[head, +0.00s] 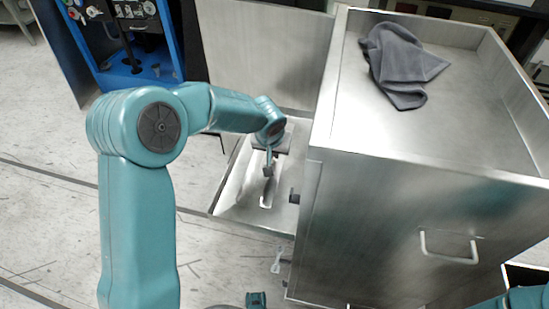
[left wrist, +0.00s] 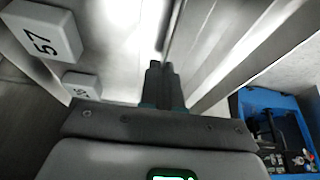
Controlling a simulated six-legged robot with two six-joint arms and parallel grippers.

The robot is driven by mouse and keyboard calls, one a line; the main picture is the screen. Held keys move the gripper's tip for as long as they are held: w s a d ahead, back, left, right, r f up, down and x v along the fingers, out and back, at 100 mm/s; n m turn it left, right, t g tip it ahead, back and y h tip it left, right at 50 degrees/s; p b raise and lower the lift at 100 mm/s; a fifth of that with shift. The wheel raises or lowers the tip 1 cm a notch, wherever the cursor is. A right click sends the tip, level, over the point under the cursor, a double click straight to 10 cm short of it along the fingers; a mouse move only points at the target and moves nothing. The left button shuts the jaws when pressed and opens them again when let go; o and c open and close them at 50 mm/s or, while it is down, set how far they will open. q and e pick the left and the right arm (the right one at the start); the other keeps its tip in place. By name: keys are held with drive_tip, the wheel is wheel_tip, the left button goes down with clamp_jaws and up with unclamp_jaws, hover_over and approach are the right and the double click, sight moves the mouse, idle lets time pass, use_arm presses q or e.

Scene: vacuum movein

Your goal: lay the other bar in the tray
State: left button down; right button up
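My left gripper (head: 268,170) points down over an open metal tray (head: 228,196) beside the steel cabinet. Its two dark fingers show close together in the left wrist view (left wrist: 162,85), and I see nothing clearly held between them. A narrow pale and dark long shape (head: 267,197) lies just below the fingertips in the tray. I cannot tell whether it is a bar or a slot, or whether the fingers touch it. No other bar shows clearly. My right gripper is not in view; only a piece of teal arm shows at the lower right.
The steel cabinet (head: 400,215) with a handle stands close on the right, a grey cloth (head: 397,62) on its top. A metal panel (head: 262,50) rises behind the tray. A blue rack (head: 135,75) stands at the back left. White numbered blocks (left wrist: 42,33) show in the wrist view.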

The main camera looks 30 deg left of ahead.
use_arm(q)
drive_tip(key=shift+f, duration=0.95)
drive_tip(key=shift+r, duration=0.1)
drive_tip(key=c, duration=1.4)
unclamp_jaws()
drive_tip(key=shift+o, duration=0.2)
